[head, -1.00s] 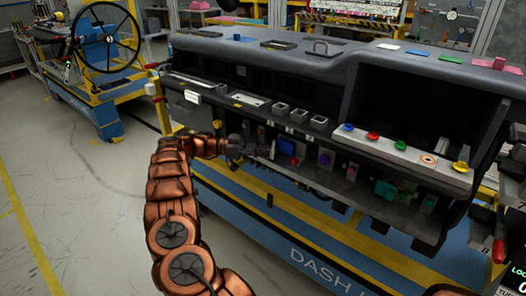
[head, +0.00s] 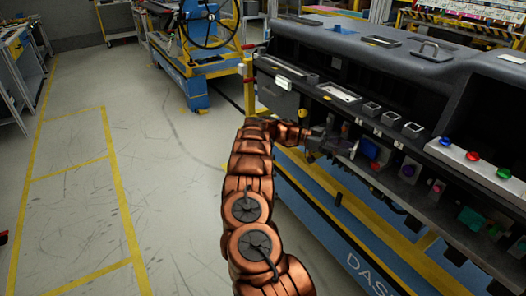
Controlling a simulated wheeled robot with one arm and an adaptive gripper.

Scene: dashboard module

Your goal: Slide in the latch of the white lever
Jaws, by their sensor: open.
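The dashboard module (head: 460,72) stands on the right in the head view, with a shelf of small coloured parts along its open front. My gripper (head: 345,142) is at the left end of this shelf, small and dark against it. It is open, though its fingers are hard to make out. A thin, tilted white piece (head: 354,150) shows right beside the fingertips. It may be the white lever, but I cannot tell its latch or whether the gripper touches it.
A white box (head: 283,83) is on the module's left end. Red (head: 473,156) and green (head: 503,173) knobs are on a light panel at right. A blue cart (head: 205,92) with a black steering wheel (head: 208,22) stands behind. The floor at left is free.

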